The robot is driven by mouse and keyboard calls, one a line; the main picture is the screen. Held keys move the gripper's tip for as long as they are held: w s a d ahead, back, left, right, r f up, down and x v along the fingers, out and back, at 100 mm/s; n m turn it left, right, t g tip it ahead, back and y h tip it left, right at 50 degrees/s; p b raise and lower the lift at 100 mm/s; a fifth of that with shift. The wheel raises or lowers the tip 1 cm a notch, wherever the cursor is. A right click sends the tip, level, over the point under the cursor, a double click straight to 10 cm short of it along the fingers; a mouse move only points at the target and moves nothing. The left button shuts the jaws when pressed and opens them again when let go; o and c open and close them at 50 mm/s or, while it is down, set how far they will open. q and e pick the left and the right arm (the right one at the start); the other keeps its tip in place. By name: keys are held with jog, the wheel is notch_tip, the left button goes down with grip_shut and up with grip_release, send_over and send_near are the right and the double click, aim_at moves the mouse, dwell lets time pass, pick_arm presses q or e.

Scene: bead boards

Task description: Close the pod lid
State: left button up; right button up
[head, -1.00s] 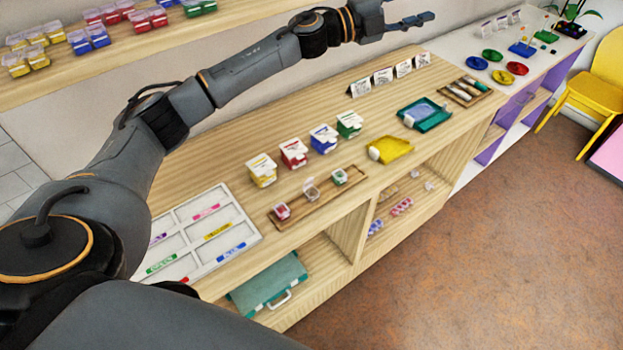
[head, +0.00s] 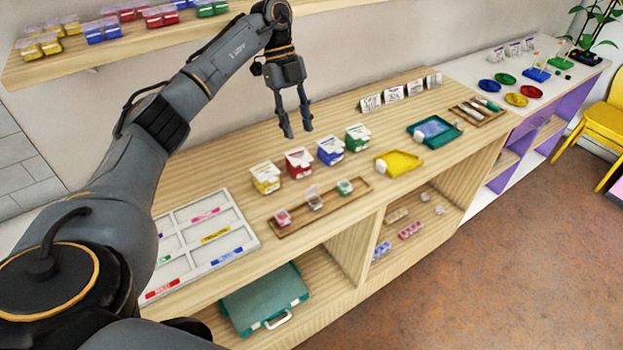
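A small wooden tray (head: 348,197) on the wooden counter holds three small clear pods in a row. The left pod (head: 283,217) has red contents and the right pod (head: 345,187) has green contents; both look closed. The middle pod (head: 315,202) looks greyish, and its clear lid (head: 311,189) appears raised at its back left. My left gripper (head: 297,131) points down with its two fingers apart and nothing between them. It hangs above and behind the pods, in front of the wall. My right gripper is out of view.
Yellow (head: 265,178), red (head: 299,163), blue (head: 330,151) and green (head: 357,138) boxes stand behind the tray. A white sorting tray (head: 205,236) lies left, a yellow tray (head: 399,163) right. An upper shelf (head: 165,42) with small containers runs along the wall.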

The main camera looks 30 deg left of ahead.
pick_arm(q)
jog(key=p, duration=0.3)
send_over(310, 200)
jog(key=f, duration=1.2)
jog(key=shift+w+a+f, duration=0.2)
jog(key=shift+w+f, duration=0.05)
jog(key=shift+w, duration=0.1)
jog(key=shift+c, duration=0.4)
grip_shut()
